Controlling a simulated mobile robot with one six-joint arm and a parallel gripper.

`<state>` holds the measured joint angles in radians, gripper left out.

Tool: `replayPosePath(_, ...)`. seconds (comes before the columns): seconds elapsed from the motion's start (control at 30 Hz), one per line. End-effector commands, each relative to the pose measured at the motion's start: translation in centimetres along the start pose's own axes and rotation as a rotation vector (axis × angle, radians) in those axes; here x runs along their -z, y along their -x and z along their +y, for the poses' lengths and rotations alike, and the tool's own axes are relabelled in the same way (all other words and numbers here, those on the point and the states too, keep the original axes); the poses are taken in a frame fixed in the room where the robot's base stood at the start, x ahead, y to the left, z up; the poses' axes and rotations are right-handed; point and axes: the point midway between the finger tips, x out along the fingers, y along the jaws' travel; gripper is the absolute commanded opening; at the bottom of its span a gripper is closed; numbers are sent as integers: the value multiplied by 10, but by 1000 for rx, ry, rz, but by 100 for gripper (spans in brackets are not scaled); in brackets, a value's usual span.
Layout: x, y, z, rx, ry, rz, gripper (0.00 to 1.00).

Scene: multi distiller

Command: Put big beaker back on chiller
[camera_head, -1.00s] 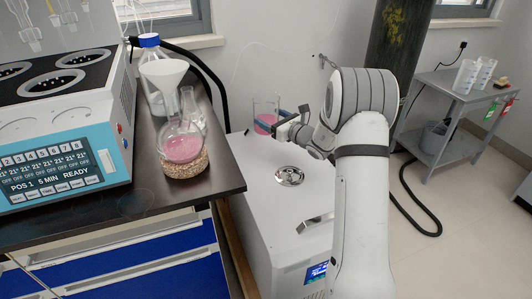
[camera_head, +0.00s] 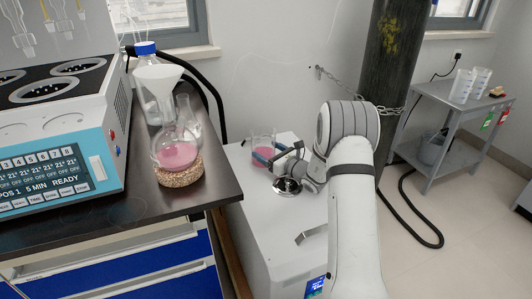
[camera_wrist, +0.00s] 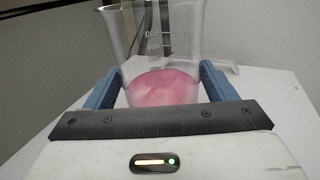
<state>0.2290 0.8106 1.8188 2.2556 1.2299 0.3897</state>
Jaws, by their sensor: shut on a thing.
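The big beaker (camera_head: 263,147) is clear glass with pink liquid in it and stands upright over the back part of the chiller's top. My gripper (camera_head: 272,156) is shut on it from the right side. In the wrist view the beaker (camera_wrist: 160,45) sits between the two blue fingers of my gripper (camera_wrist: 160,85), with its markings facing me. The chiller (camera_head: 264,225) is a white box with a flat top and a lit display low at the front. The beaker's base is partly hidden, so I cannot tell whether it touches the top.
A round flask (camera_head: 177,153) on a cork ring stands on the dark bench at left. A gas cylinder (camera_head: 393,70) is behind my arm.

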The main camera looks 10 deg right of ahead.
Motion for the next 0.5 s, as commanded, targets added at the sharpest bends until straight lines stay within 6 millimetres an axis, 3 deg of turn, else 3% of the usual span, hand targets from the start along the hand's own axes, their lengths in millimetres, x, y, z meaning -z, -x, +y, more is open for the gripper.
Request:
replayPosePath(0.03, 2, 0, 0, 0, 1, -2, 37)
replayPosePath(0.07, 2, 0, 0, 0, 0, 0, 80)
replayPosePath(0.3, 1, 0, 0, 1, 0, 0, 100)
replayPosePath(0.5, 1, 0, 0, 1, 0, 0, 100)
